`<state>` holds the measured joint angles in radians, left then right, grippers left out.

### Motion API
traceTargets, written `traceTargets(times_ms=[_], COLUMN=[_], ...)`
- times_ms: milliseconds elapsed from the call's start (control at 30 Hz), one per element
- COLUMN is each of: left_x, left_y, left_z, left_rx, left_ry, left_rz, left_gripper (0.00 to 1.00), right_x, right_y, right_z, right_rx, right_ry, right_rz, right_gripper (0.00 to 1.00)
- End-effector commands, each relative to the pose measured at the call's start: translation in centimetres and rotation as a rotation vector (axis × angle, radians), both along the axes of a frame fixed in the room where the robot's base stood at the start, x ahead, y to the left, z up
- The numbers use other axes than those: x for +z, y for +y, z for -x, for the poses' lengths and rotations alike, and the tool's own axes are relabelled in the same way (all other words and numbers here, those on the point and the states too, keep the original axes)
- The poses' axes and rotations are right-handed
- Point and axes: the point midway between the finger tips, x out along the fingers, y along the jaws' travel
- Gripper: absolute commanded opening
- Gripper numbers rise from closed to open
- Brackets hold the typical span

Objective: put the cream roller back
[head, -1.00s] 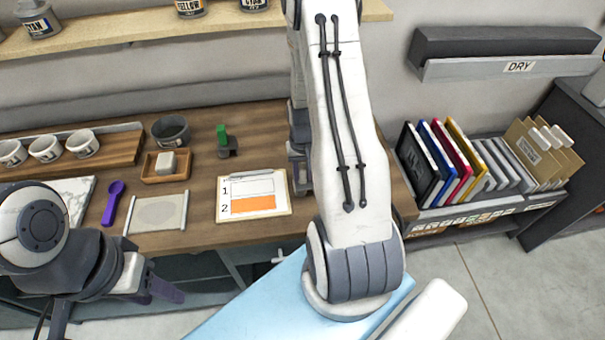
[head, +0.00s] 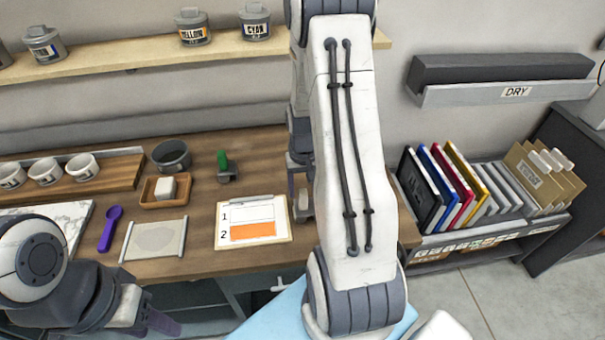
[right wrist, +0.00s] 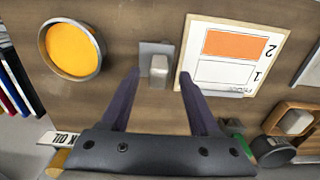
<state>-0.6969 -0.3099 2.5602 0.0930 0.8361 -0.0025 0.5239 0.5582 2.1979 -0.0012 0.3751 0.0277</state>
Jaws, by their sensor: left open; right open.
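In the right wrist view a small cream piece on a grey plate (right wrist: 158,70), which looks like the cream roller, is on the wooden table. My right gripper (right wrist: 158,75) is open, with one finger to each side of it; contact cannot be told. In the head view my right arm hides most of this spot. A green-topped piece on a dark stand (head: 226,168) is behind the card. The card (head: 253,222) with lines 1 and 2 has an orange patch at 2. My left gripper (head: 158,322) is open and empty at the lower left, partly cut off.
A round dish of orange ink (right wrist: 73,50) is beside the cream piece. A wooden box with a pale block (head: 165,190), a dark pot (head: 171,156), a purple spoon (head: 110,228), a grey mat (head: 155,240) and white cups (head: 46,171) occupy the left table.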

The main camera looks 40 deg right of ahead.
Motion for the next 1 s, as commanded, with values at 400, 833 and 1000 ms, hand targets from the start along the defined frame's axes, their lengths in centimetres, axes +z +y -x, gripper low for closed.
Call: traceTargets(times_ms=[400, 833, 1000], left_x=[-1.7, -1.7, -1.7], left_y=[0.0, 0.0, 0.0], left_z=[0.0, 0.0, 0.0], left_rx=[0.003, 0.003, 0.003], left_ry=[0.000, 0.000, 0.000], left_rz=[0.000, 0.000, 0.000], left_gripper=[0.50, 0.50, 0.50], right_x=[6.8, 8.8, 11.6], right_y=[0.1, 4.7, 15.4], right_z=[0.0, -0.7, 0.6], right_rx=[0.001, 0.123, 0.428], right_ry=[-0.001, -0.009, -0.027], right_rz=[0.001, -0.002, -0.015], right_gripper=[0.62, 0.62, 0.62])
